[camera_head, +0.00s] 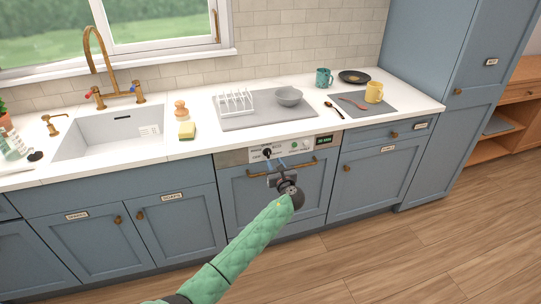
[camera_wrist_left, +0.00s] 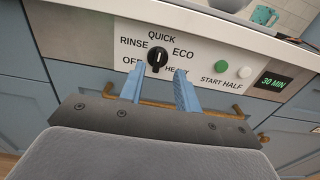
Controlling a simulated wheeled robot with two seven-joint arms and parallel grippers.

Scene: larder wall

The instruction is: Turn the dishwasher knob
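The dishwasher knob (camera_wrist_left: 157,58) is a round black dial on the light control panel, with OFF, RINSE, QUICK, ECO and HEAVY around it. Its white mark appears to point up, roughly toward QUICK. In the head view the knob (camera_head: 267,153) is at the left part of the dishwasher panel (camera_head: 257,156). My left gripper (camera_wrist_left: 160,73) is open, its two blue fingers apart and empty. Their tips are just below the knob in the wrist view, one to each side; whether they touch it I cannot tell. In the head view the left gripper (camera_head: 275,163) is in front of the panel. My right gripper is not in view.
A brass handle bar (camera_head: 310,163) crosses the dishwasher door below the panel. A green button (camera_wrist_left: 221,66), a pale button (camera_wrist_left: 244,72) and a 30 MIN display (camera_wrist_left: 273,82) are right of the knob.

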